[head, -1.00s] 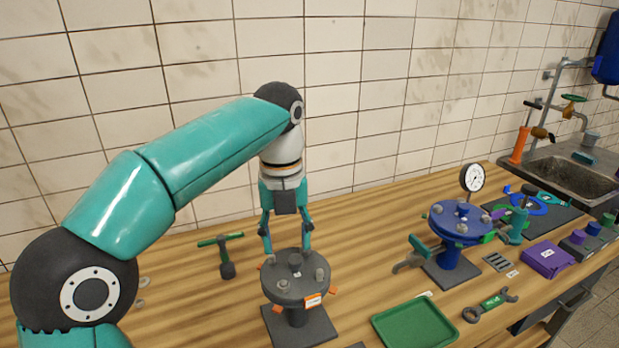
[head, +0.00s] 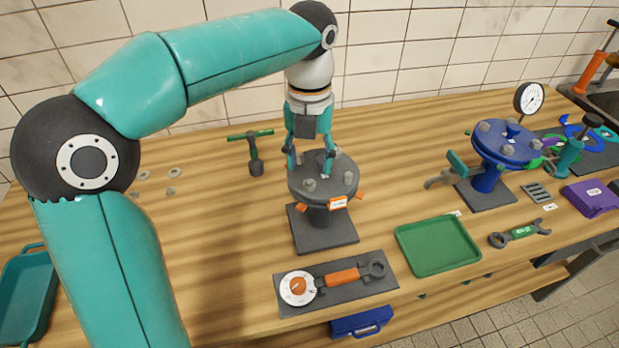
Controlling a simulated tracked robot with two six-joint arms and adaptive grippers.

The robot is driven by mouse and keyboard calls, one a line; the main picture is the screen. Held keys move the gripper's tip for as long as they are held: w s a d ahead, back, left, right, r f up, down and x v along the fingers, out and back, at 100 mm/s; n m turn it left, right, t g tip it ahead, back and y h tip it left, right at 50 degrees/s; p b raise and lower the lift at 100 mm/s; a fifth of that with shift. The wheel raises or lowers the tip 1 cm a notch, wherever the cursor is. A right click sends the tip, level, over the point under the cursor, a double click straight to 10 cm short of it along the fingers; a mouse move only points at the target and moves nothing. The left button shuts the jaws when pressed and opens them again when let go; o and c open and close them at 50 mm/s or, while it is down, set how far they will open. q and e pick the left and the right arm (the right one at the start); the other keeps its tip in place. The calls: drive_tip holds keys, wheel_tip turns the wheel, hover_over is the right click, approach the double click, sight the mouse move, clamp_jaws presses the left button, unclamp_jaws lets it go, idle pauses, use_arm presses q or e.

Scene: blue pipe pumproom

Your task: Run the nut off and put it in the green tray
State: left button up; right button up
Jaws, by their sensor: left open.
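A dark grey round flange (head: 305,190) stands on a short post with a square foot (head: 322,238) on the bench. Nuts on studs stand on its top, one at the front (head: 310,185) and one at the right (head: 348,178). My left gripper (head: 311,163) points down over the back of the flange. Its fingers are open and spread, with the tips close to the flange top; I cannot tell whether they touch a nut. The fingers partly hide the back of the flange. The green tray (head: 438,246) lies empty to the right of the flange. My right gripper is out of view.
A torque wrench (head: 342,276) lies on a dark mat in front of the flange. A blue flange (head: 505,145) with a gauge (head: 528,98) and a green spanner (head: 520,233) are at the right. Bench around the tray is mostly clear.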

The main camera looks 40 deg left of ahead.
sight(309, 181)
use_arm(q)
drive_tip(key=shift+f, duration=2.4)
